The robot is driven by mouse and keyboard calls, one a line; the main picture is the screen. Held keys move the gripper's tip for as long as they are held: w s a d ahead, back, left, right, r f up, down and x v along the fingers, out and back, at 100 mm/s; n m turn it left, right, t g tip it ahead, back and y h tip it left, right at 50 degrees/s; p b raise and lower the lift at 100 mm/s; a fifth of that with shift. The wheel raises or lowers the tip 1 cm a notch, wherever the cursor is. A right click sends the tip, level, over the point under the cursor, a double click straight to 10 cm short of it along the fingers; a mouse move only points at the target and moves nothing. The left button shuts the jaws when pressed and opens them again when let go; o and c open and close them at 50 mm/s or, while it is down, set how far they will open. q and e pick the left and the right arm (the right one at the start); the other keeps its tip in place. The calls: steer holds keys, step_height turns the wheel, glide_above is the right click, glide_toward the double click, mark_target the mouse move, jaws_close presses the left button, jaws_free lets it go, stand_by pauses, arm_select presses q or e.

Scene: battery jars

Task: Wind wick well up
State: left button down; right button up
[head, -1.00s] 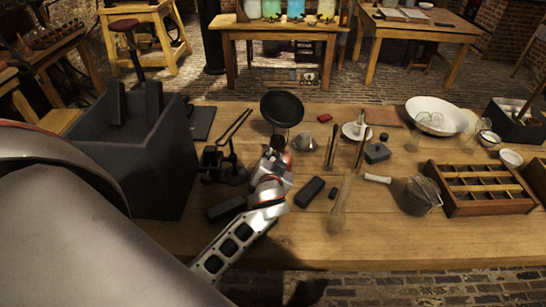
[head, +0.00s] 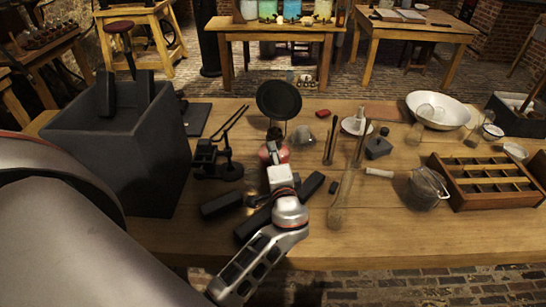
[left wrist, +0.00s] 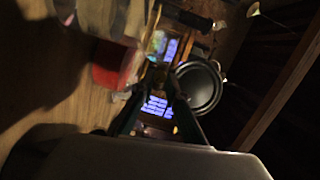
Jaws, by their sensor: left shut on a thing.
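The lamp shows as a small red body (head: 275,153) with a round dark reflector disc (head: 279,100) standing behind it. The red body (left wrist: 115,65) and the round disc (left wrist: 198,88) also show in the left wrist view. My left gripper (head: 273,145) is at the lamp, in front of the disc, and is shut on a small part of it. In the left wrist view its two dark fingers (left wrist: 158,90) come close together in front of the disc. The wick and the gripped part are hidden or too dark to make out. My right gripper is not in view.
A dark open box (head: 120,150) stands at the left. A black stand (head: 218,160) is left of the lamp. Dark blocks (head: 311,185) lie around my forearm.

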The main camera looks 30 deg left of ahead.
arm_select(q)
steer(key=shift+f+m+t+y+b, duration=0.2)
steer(key=shift+m+b, duration=0.25)
steer(key=shift+m, duration=0.35)
steer(key=shift+f+m+t+y+b, duration=0.15)
steer(key=shift+m+t+b, duration=0.1)
steer(key=shift+m+b, duration=0.4)
steer(key=shift+m+t+y+b, duration=0.15)
steer(key=shift+m+t+b, duration=0.15)
steer(key=shift+m, duration=0.65)
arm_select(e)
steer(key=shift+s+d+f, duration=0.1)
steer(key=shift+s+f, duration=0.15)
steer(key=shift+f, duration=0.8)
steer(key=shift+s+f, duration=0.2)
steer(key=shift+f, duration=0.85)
arm_select(q)
steer(key=shift+r, duration=0.1)
steer(key=c, duration=2)
jaws_free()
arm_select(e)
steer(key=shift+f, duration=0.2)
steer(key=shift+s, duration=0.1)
arm_select(q)
steer(key=v, duration=1.2)
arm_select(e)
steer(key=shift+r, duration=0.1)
